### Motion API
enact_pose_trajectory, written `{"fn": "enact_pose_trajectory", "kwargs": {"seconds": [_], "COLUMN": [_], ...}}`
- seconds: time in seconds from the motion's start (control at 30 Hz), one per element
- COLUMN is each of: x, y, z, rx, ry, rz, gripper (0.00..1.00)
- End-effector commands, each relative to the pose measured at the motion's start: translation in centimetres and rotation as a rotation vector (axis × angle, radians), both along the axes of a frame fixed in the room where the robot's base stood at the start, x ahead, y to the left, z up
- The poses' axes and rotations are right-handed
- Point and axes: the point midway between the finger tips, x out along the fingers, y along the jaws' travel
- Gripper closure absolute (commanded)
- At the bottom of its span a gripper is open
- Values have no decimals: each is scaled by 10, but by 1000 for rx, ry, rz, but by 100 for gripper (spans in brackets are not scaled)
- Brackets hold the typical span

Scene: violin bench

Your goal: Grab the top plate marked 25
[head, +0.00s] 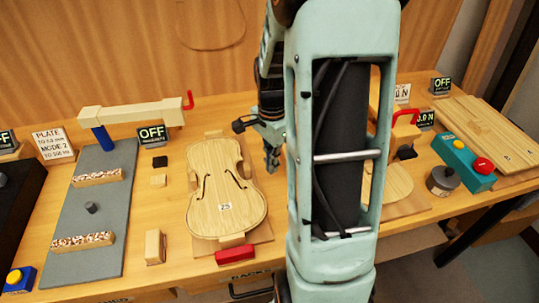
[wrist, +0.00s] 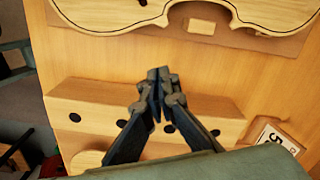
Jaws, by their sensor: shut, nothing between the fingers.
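The violin top plate marked 25 (head: 228,178) lies flat on a wooden board on the bench, left of my arm in the head view. It is pale wood with two f-holes, and its small white label sits near its lower end. My gripper (head: 271,165) is just right of the plate, apart from it and above the bench. In the wrist view my gripper (wrist: 158,76) is shut and empty. A curved plate edge (wrist: 260,18) shows at the top of that view; its number is not visible.
A grey base with a cream arm (head: 125,114) stands left, and a teal button box (head: 462,163) stands right. A wooden block with dark holes (wrist: 92,110) lies below my gripper in the wrist view.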

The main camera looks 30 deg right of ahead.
Motion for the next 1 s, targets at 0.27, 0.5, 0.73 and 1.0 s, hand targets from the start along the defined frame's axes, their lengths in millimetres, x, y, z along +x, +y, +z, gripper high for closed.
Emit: {"fn": "enact_pose_trajectory", "kwargs": {"seconds": [0.27,0.5,0.73,1.0], "x": [-2,-5,-5,-5], "y": [18,38,40,50], "z": [-34,-35,-36,-36], "rx": [0,0,-1,-1], "ry": [-1,0,0,-1], "rz": [4,2,0,3], "gripper": [100,100,100,100]}}
